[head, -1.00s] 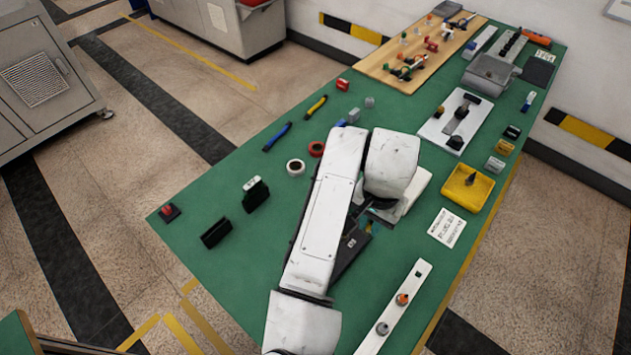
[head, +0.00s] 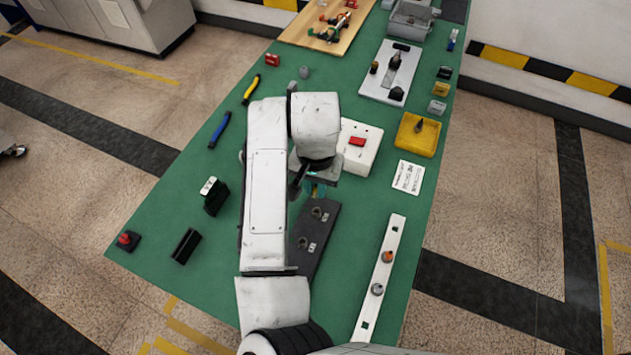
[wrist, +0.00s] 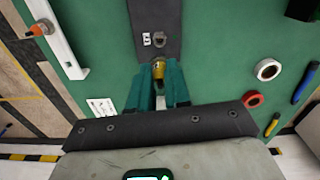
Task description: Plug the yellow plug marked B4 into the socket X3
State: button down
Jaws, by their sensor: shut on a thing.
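My gripper (wrist: 158,88) shows in the wrist view with its teal fingers closed around a yellow plug (wrist: 158,68). Its marking is not readable. The plug is over the near end of a dark socket strip (wrist: 143,15); I cannot tell whether it touches it. A round socket (wrist: 160,39) with a small white label (wrist: 147,39) lies just beyond the plug. In the head view my gripper (head: 313,188) hangs at the far end of the socket strip (head: 306,265), where two sockets (head: 318,213) (head: 303,242) show. Their labels are too small to read.
A white box with a red switch (head: 370,134) stands beside my gripper. A white rail (head: 372,307) with round knobs lies to the right. A yellow tray (head: 404,142), a printed card (head: 407,177) and black blocks (head: 190,240) lie around.

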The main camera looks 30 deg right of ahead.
aim_at(316, 198)
jog(key=shift+f+b, duration=1.55)
jog(key=shift+f, duration=1.1)
jog(key=shift+p, duration=0.55)
jog(key=shift+f+b, duration=0.85)
jog(key=shift+f, duration=0.45)
jog(key=c, duration=1)
grip_release()
notch_tip(316, 198, up, 11)
jog(key=shift+f, duration=0.1)
